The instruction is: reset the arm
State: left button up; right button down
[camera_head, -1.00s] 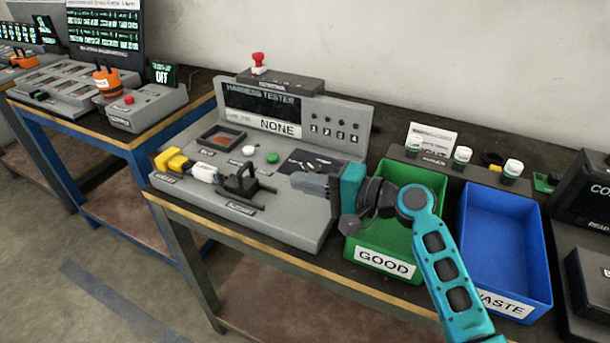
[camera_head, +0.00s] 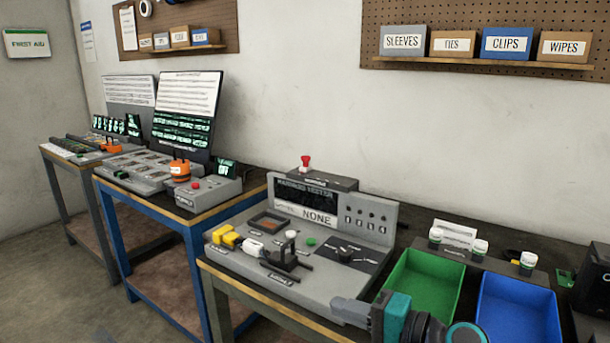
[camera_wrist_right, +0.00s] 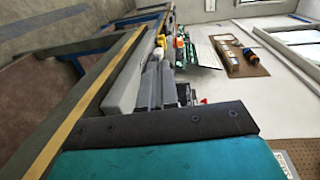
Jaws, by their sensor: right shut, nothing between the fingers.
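My right gripper (camera_head: 352,311) shows at the lower middle of the head view, in front of the harness tester's right front corner. It is shut and empty. In the right wrist view its grey fingers (camera_wrist_right: 156,84) lie together beside the tester's side. The grey harness tester (camera_head: 225,262) stands on the near bench, its label reading NONE. A yellow connector (camera_head: 226,237) and a white one (camera_head: 252,247) sit at its left front, beside a black clamp (camera_head: 287,257). My left gripper is not in view.
A green bin (camera_head: 395,290) and a blue bin (camera_head: 490,300) stand right of the tester. Several small white-lidded jars (camera_head: 480,248) stand behind them. An orange device (camera_head: 180,169) is on the blue-framed bench. A shelf (camera_head: 470,60) of labelled boxes hangs above.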

jog(key=s+d+f+n+h, duration=0.1)
jog(key=s+d+f+h, duration=0.25)
jog(key=f, duration=0.45)
jog(key=s+d+f+n+h, duration=0.1)
jog(key=s+d+f+h, duration=0.1)
jog(key=s+f+h, duration=0.45)
jog(key=s+d+f+n, duration=0.2)
jog(key=s+f+n, duration=0.1)
jog(key=s, duration=0.2)
jog(key=s+d+f+n+t+h, duration=0.1)
jog(key=s+d+f+n, duration=0.2)
jog(key=s, duration=0.3)
jog(key=shift+f+n+t+h, duration=0.3)
jog(key=shift+f+n, duration=0.15)
jog(key=shift+n, duration=0.25)
jog(key=shift+s, duration=0.1)
